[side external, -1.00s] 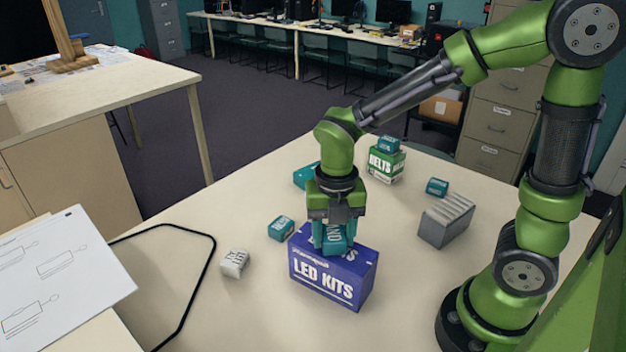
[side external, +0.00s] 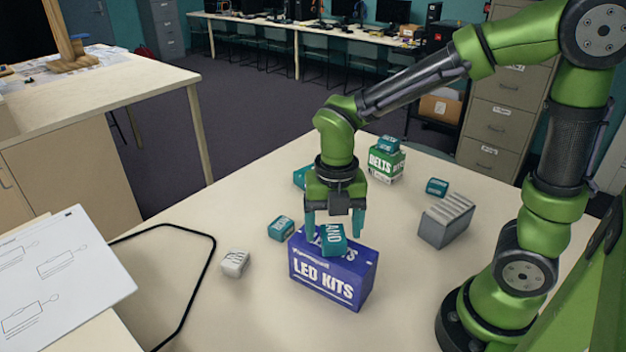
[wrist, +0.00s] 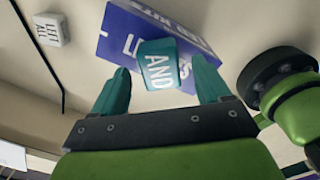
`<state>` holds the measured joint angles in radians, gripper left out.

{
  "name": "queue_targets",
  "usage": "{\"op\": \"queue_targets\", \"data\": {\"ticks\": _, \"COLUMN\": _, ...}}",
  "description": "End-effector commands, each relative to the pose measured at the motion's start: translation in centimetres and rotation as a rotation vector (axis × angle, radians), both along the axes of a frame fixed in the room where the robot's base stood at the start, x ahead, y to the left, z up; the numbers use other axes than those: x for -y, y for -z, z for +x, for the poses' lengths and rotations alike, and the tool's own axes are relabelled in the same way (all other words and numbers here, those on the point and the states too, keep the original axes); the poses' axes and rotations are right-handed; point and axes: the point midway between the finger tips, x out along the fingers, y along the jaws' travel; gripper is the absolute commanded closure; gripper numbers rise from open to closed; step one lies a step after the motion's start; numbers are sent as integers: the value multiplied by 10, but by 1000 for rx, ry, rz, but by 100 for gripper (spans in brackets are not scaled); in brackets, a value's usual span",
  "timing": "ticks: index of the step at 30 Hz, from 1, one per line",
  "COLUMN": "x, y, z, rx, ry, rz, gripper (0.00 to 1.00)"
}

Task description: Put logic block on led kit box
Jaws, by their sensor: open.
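The teal logic block (side external: 333,240) marked AND rests on top of the blue LED kit box (side external: 330,282), near the middle of its top face. In the wrist view the block (wrist: 159,66) lies on the box (wrist: 120,38) between and beyond my fingertips. My gripper (side external: 334,236) is open, with its teal fingers spread to either side and above the block. It also shows open in the wrist view (wrist: 160,82). Nothing is held in it.
A teal block (side external: 282,229) and a white block (side external: 235,263) lie left of the box. A green belts box (side external: 386,166) with a teal block (side external: 389,144) on top stands behind. A grey ridged block (side external: 446,222) and another teal block (side external: 437,187) are right.

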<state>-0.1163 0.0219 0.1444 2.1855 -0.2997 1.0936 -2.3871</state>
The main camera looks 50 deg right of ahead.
Motion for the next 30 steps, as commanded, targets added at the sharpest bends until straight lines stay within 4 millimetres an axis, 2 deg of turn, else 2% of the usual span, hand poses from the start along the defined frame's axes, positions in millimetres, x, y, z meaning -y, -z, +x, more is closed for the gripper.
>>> {"op": "queue_targets", "data": {"ticks": 3, "x": 0, "y": -28, "z": 1, "rx": 9, "ry": 0, "rz": 1, "gripper": 24}}
{"op": "queue_targets", "data": {"ticks": 10, "x": 0, "y": -75, "z": 0, "rx": 6, "ry": 1, "rz": 1, "gripper": 24}}
{"op": "queue_targets", "data": {"ticks": 15, "x": 0, "y": -96, "z": 0, "rx": 3, "ry": 0, "rz": 0, "gripper": 24}}
{"op": "queue_targets", "data": {"ticks": 20, "x": 2, "y": -104, "z": -2, "rx": 16, "ry": 69, "rz": 8, "gripper": 24}}
{"op": "queue_targets", "data": {"ticks": 23, "x": 6, "y": -106, "z": -7, "rx": 53, "ry": 250, "rz": 30, "gripper": 24}}
{"op": "queue_targets", "data": {"ticks": 30, "x": 20, "y": -111, "z": -25, "rx": 164, "ry": 1004, "rz": 197, "gripper": 24}}
